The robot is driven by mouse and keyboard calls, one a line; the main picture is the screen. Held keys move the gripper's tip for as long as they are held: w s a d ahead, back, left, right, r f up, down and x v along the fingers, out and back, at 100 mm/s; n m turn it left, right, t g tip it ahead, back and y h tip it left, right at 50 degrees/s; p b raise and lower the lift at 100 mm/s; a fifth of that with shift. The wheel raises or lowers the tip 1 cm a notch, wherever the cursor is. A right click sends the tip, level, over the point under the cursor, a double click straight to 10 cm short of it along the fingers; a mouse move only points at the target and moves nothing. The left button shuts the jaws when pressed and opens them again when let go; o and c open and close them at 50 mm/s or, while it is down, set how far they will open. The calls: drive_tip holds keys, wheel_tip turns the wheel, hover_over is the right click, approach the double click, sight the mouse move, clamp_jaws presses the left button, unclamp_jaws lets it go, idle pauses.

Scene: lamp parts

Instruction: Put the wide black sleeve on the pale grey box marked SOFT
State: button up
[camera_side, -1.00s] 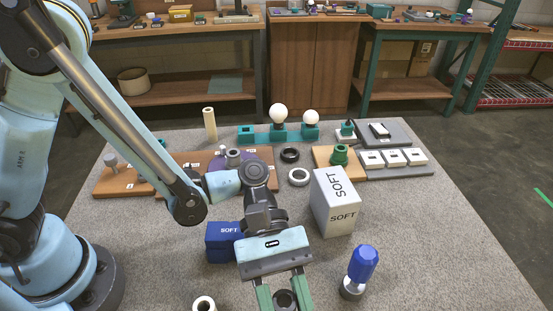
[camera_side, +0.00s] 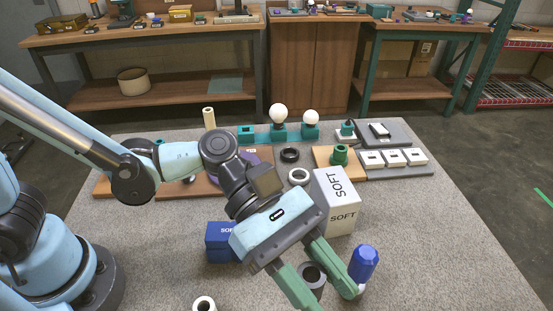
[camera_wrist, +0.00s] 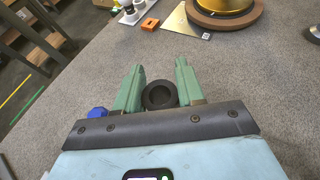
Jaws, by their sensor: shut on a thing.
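The wide black sleeve (camera_side: 316,287) is between the two green fingers of my gripper (camera_side: 331,296) at the front of the table. The wrist view shows its dark ring (camera_wrist: 147,98) between the fingers, with the hole facing up. My gripper is shut on it. I cannot tell its height above the table. The pale grey box (camera_side: 337,212) marked SOFT stands upright to the right of the middle, behind my gripper in the side view. Its top looks bare. The wrist view does not show this box.
A blue bulb-shaped piece (camera_side: 364,262) stands close to my right finger. A blue box (camera_side: 219,243) marked SOFT is partly hidden behind my gripper. A pale ring (camera_side: 299,177) and a thin black ring (camera_side: 290,154) lie behind. The front right of the table is clear.

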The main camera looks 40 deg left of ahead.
drive_tip(key=w+a+r+n+t, duration=0.3)
drive_tip(key=w+r+n+t, duration=0.35)
drive_tip(key=w, duration=0.65)
drive_tip(key=t, duration=0.1)
hover_over(345, 186)
drive_tip(key=shift+y, duration=0.4)
drive_tip(key=f, duration=0.5)
drive_tip(key=shift+s+d+f, duration=0.15)
drive_tip(key=shift+s+f, duration=0.15)
drive_tip(key=shift+f, duration=0.1)
drive_tip(key=shift+w+f, duration=0.3)
drive_tip(key=shift+w, duration=0.05)
drive_tip(key=shift+f, duration=2)
drive_tip(key=o, duration=1)
drive_tip(key=shift+f, duration=0.1)
drive_tip(key=shift+o, duration=0.2)
